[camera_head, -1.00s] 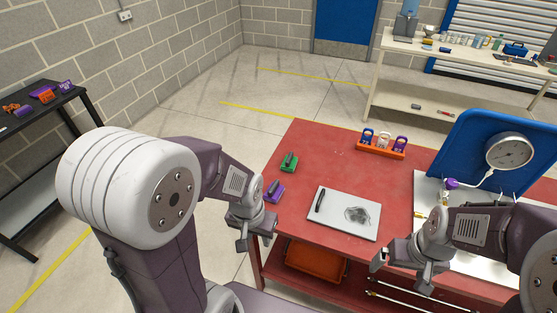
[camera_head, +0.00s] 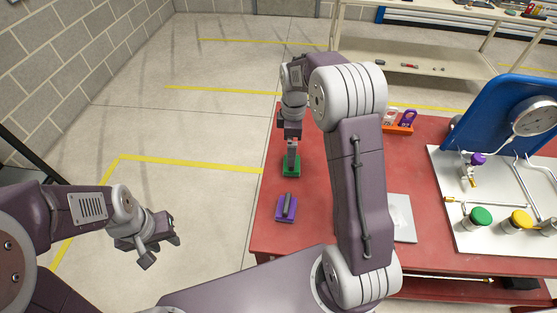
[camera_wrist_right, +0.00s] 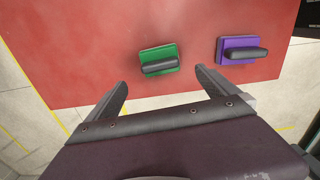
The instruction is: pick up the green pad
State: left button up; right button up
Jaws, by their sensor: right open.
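The green pad (camera_head: 291,170) lies near the left edge of the red table, with a dark grey handle bar on top. In the right wrist view the green pad (camera_wrist_right: 150,53) sits just beyond and between the fingertips. My right gripper (camera_head: 291,150) is over it in the head view, partly covering it. In its wrist view my right gripper (camera_wrist_right: 162,78) is open, its two fingers apart and empty. My left gripper (camera_head: 161,243) hangs off the table at the left, its fingers apart and nothing seen between them.
A purple pad (camera_head: 286,208) with a similar handle lies close to the green one. My right arm hides the table's middle. An orange rack (camera_head: 398,128) stands at the back; a grey panel (camera_head: 480,215) with valves and a gauge (camera_head: 534,116) is at the right.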

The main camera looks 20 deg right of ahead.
jog(key=f, duration=0.3)
jog(key=shift+s+d+f, duration=0.15)
jog(key=shift+s+f, duration=0.05)
jog(key=shift+f, duration=0.05)
jog(key=shift+w+f, duration=0.15)
jog(key=shift+f, duration=0.25)
jog(key=f, duration=0.4)
jog(key=shift+s+d, duration=0.1)
jog(key=shift+s, duration=0.1)
jog(key=shift+w+f, duration=0.15)
jog(key=shift+f, duration=0.2)
jog(key=c, duration=1.5)
jog(key=shift+o, duration=0.2)
jog(key=shift+r, duration=0.1)
